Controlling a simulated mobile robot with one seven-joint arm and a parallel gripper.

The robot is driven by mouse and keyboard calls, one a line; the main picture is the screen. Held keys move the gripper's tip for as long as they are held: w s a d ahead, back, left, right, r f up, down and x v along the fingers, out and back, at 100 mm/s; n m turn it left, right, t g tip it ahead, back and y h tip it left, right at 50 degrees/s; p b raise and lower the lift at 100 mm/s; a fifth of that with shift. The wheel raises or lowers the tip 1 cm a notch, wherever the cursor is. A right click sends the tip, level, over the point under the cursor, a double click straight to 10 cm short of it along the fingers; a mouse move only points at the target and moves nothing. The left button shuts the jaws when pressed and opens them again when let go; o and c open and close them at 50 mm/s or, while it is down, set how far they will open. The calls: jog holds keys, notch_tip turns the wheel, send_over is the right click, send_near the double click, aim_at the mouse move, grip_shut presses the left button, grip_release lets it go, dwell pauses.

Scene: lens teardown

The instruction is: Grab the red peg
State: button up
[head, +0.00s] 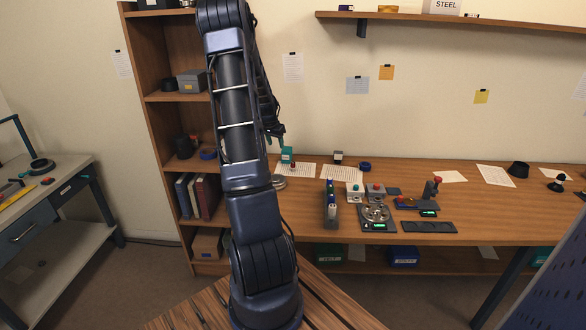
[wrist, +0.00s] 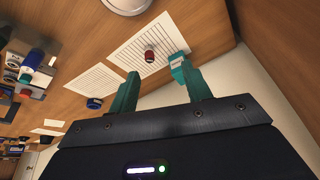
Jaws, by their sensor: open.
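A small dark red piece, which looks like the red peg (head: 293,165), stands on the white sheet at the back left of the bench. In the wrist view the red peg (wrist: 149,55) shows beyond my fingertips, near the edge of the lined sheet. My gripper (wrist: 160,72) is open, with nothing between its teal fingers. The peg appears in the gap between them but apart from both.
A blue ring (head: 365,166) and a small dark-and-white box (head: 338,157) lie to the right. The wall is close behind.

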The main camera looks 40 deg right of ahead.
jog(key=m, duration=0.1)
send_near(292, 163)
jog(key=shift+g+h, duration=0.3)
jog(key=shift+h, duration=0.1)
jog(key=x, duration=0.5)
jog(key=shift+s, duration=0.1)
jog(key=shift+w+a+x, duration=0.1)
jog(key=shift+w+x, duration=0.1)
jog(key=shift+x, duration=1.3)
jog(key=shift+w+a+x, duration=0.1)
jog(key=shift+w+x, duration=0.05)
jog(key=shift+x, duration=1.35)
jog(key=c, duration=1.1)
jog(key=shift+o, duration=0.2)
jog(key=shift+r, duration=0.1)
